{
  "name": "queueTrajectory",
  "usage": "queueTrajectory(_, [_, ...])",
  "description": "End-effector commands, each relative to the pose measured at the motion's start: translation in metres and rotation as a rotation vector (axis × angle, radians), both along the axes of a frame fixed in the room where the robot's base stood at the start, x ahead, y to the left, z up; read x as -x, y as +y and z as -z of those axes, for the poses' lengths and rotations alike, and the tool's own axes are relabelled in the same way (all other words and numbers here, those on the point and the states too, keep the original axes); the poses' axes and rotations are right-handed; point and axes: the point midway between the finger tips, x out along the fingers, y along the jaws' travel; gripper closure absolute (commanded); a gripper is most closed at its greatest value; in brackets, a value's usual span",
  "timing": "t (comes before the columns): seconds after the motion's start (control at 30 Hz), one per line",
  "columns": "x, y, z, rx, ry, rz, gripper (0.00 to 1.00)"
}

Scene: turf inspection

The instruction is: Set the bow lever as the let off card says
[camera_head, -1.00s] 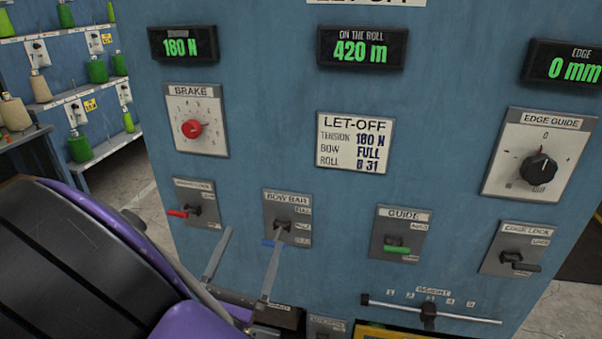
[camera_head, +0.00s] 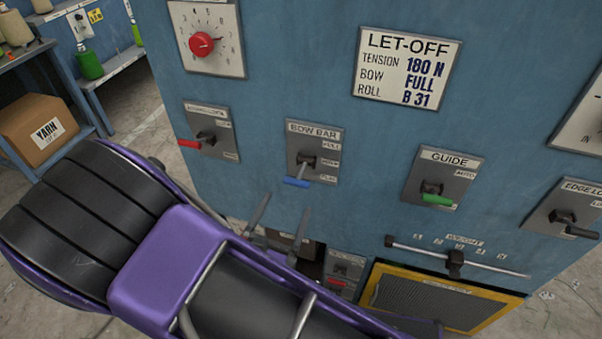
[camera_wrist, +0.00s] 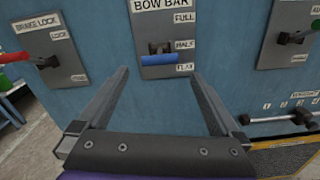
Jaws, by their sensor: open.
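The let-off card (camera_head: 408,68) on the blue panel reads tension 180 N, bow FULL, roll B 31. The bow bar plate (camera_head: 315,148) has marks FULL at the top, HALF in the middle and FLAT at the bottom. Its blue lever (camera_head: 297,182) points down at the FLAT end; the blue handle (camera_wrist: 171,60) shows in the wrist view just above FLAT. My gripper (camera_head: 283,215) is open and empty, below and in front of the lever. In the wrist view its fingers (camera_wrist: 160,80) stand apart, one on each side below the blue handle, not touching it.
A red-handled brake lock lever (camera_head: 190,143) is left of the bow bar, and a green guide lever (camera_head: 437,199) is to its right. A weight slider (camera_head: 455,262) and yellow-framed grille (camera_head: 440,300) lie lower right. A yarn box (camera_head: 45,130) sits on a shelf at left.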

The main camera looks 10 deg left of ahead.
Motion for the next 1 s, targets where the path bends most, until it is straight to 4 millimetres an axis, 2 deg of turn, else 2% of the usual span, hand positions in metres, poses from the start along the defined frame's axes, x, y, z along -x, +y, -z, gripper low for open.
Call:
queueTrajectory(0.1, [-0.027, -0.003, 0.000, 0.000, -0.002, 0.004, 0.00])
queueTrajectory(0.3, [-0.069, -0.006, 0.000, -0.002, -0.003, 0.003, 0.00])
queueTrajectory(0.5, [-0.098, -0.008, 0.000, -0.001, -0.001, 0.001, 0.00])
queueTrajectory(0.7, [-0.109, -0.008, 0.000, 0.000, -0.001, -0.001, 0.00])
queueTrajectory(0.93, [-0.110, -0.008, -0.001, 0.000, -0.001, -0.001, 0.00])
queueTrajectory(0.97, [-0.110, -0.008, -0.001, 0.000, -0.001, -0.001, 0.02])
queueTrajectory(1.0, [-0.110, -0.008, -0.001, 0.000, -0.001, -0.001, 0.09])
